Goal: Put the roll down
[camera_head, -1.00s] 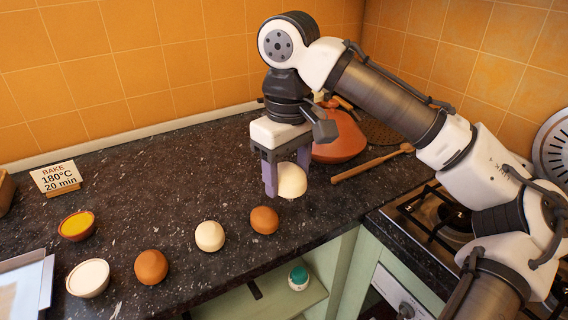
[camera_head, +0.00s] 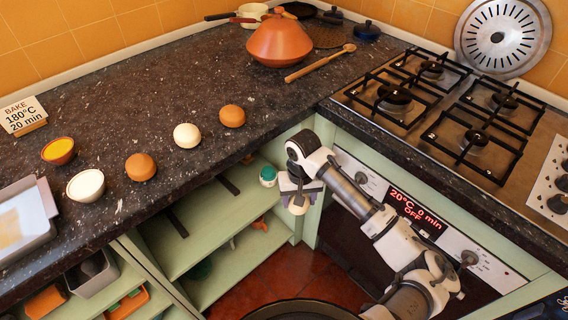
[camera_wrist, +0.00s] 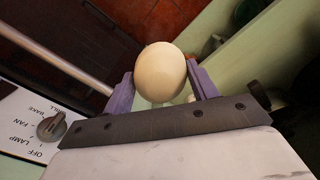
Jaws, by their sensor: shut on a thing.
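My gripper (camera_head: 298,200) is shut on a pale cream roll (camera_wrist: 160,72). In the wrist view the roll sits between the two purple fingers. In the head view the gripper is low, in front of the green cabinet and left of the oven front, below the counter top. Nothing is seen under the roll. Two brown rolls (camera_head: 232,116) (camera_head: 140,167) and a cream roll (camera_head: 187,136) stand in a slanting row on the dark counter (camera_head: 150,90), apart from my gripper.
Near the row are a bowl of yellow filling (camera_head: 58,150), a white-filled bowl (camera_head: 86,185) and a tray (camera_head: 28,225). A tagine (camera_head: 279,42) and wooden spoon (camera_head: 320,63) lie at the back. The hob (camera_head: 440,100) is right. Open shelves (camera_head: 215,215) lie below the counter.

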